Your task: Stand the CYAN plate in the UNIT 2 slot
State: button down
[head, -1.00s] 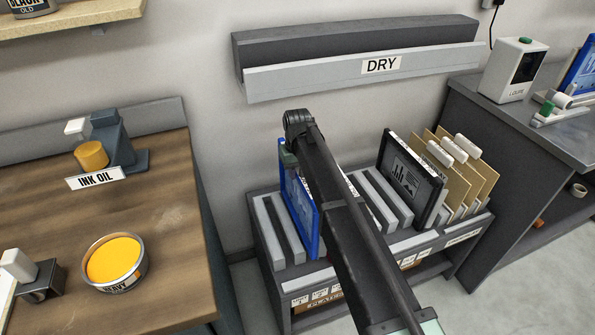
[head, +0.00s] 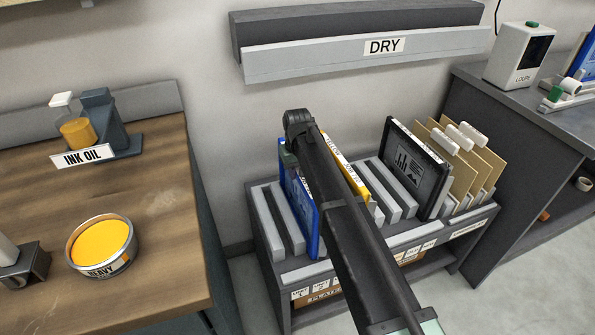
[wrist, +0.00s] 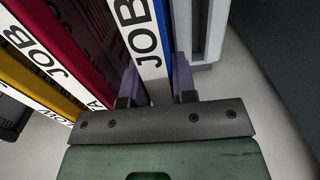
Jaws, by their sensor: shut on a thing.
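A blue plate (head: 303,212) with a white edge label stands upright in the head view, at the left part of the plate rack (head: 305,268). My gripper is mostly hidden behind my arm there. In the wrist view my gripper (wrist: 158,90) is shut on this blue plate's edge (wrist: 163,28), whose label starts with "JOB". Its colour name is not readable. The plate's lower edge is hidden, so I cannot tell whether it is clear of its slot. Small unit labels (head: 300,293) are on the rack front, too small to read surely.
Beside it are a magenta plate (wrist: 88,35) and a yellow plate (head: 352,178). A black plate (head: 412,170) and several tan boards (head: 480,160) stand further right. Empty slots (head: 385,190) lie between yellow and black. The DRY rail (head: 340,55) is on the wall above.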

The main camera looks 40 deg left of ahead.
jog(key=shift+f, duration=0.2)
jog(key=c, duration=0.8)
grip_release()
jog(key=shift+c, duration=0.2)
notch_tip(320, 180, up, 11)
jog(key=p, duration=1)
jog(key=shift+f, duration=0.1)
notch_tip(320, 180, up, 5)
jog(key=p, duration=0.5)
